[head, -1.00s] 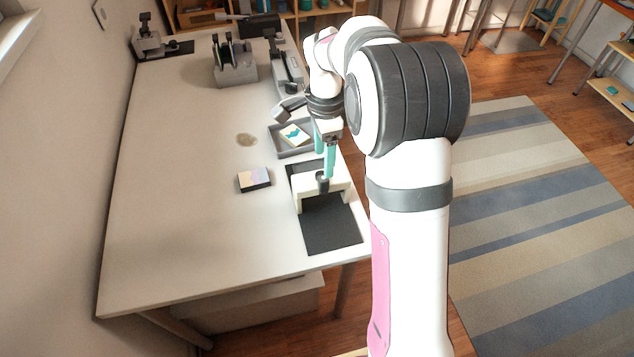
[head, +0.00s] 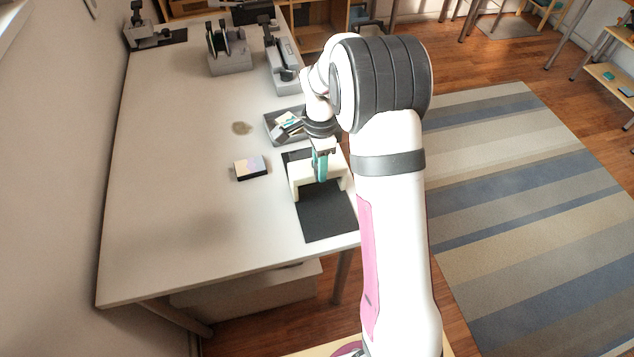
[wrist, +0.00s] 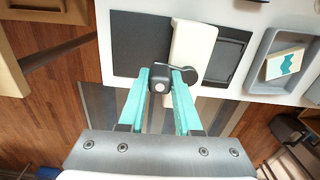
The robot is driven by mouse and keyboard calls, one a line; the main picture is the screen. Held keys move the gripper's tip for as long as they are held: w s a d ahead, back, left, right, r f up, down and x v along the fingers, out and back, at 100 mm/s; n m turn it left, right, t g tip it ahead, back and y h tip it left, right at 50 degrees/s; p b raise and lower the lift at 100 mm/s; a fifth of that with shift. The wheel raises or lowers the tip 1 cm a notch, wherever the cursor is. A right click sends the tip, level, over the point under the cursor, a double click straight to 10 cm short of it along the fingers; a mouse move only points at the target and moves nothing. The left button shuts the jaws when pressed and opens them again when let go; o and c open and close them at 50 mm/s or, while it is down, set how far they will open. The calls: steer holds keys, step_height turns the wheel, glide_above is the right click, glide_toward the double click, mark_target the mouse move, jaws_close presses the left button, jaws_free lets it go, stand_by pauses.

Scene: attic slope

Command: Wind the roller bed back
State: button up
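The roller press (head: 303,184) stands near the right edge of the white table, a cream bridge across a flat dark bed (head: 328,214). In the wrist view, the bridge (wrist: 194,45) crosses the dark bed (wrist: 141,42), which shows on both sides of it. A dark round part (wrist: 188,76) sits at the bridge's near end, beside a dark crank knob (wrist: 160,79). My gripper (head: 320,178) is down at the bridge. Its teal fingers (wrist: 159,75) lie on either side of the knob and appear to touch it. The knob is hidden in the head view.
A grey tray (head: 270,134) with a printed card (wrist: 286,63) lies just beyond the press. A small pastel-topped block (head: 250,167) sits left of it. Grey racks and devices (head: 230,62) stand farther back. The table's left and front areas are clear.

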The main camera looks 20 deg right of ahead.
steer(key=c, duration=0.4)
